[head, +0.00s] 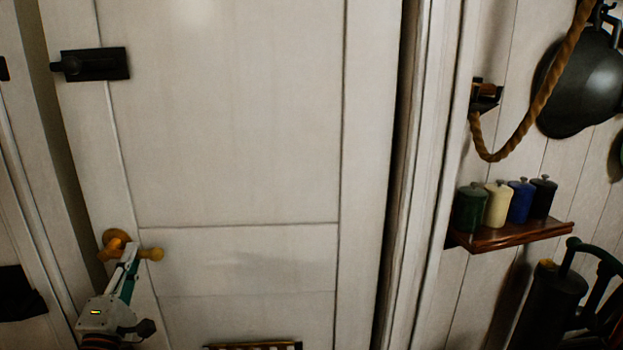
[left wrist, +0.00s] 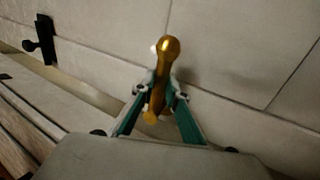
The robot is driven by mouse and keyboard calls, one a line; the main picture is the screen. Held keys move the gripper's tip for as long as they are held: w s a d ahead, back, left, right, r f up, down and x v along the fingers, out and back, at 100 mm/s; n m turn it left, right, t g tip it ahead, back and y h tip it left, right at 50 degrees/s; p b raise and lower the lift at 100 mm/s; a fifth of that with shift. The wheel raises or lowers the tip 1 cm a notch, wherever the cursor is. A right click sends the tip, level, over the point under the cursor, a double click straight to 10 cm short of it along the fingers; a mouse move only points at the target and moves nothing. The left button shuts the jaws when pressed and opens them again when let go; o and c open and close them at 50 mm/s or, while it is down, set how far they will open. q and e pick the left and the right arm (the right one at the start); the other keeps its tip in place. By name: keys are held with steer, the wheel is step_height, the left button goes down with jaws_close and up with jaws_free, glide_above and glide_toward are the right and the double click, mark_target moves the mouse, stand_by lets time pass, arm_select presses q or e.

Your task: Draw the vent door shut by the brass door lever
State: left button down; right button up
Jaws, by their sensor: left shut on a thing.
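The vent door (head: 230,130) is a pale panelled door that fills the middle of the head view. Its left edge stands apart from the frame on the left, with a dark gap between them. The brass door lever (head: 152,254) sits low on the door's left side, and it also shows in the left wrist view (left wrist: 168,52). My left gripper (head: 130,258) is shut on the lever, with its fingers on either side of it in the left wrist view. Part of the lever is hidden by the fingers. My right gripper is in neither view.
A black latch (head: 92,64) is fixed high on the door's left edge. On the right wall are a wooden shelf (head: 520,236) with several canisters, a hanging rope (head: 540,100) and a dark pan (head: 580,85). A dark can-like vessel (head: 548,305) stands at lower right.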

arm_select(q)
steer(key=s+d+n+y+p, duration=0.1)
steer(key=s+d+y+p, duration=0.2)
steer(key=s, duration=0.5)
steer(key=shift+s+n+g+p, duration=0.2)
steer(key=shift+n+g+p, duration=0.15)
steer(key=shift+p, duration=0.35)
steer(key=c, duration=1.7)
jaws_free()
steer(key=shift+s, duration=0.1)
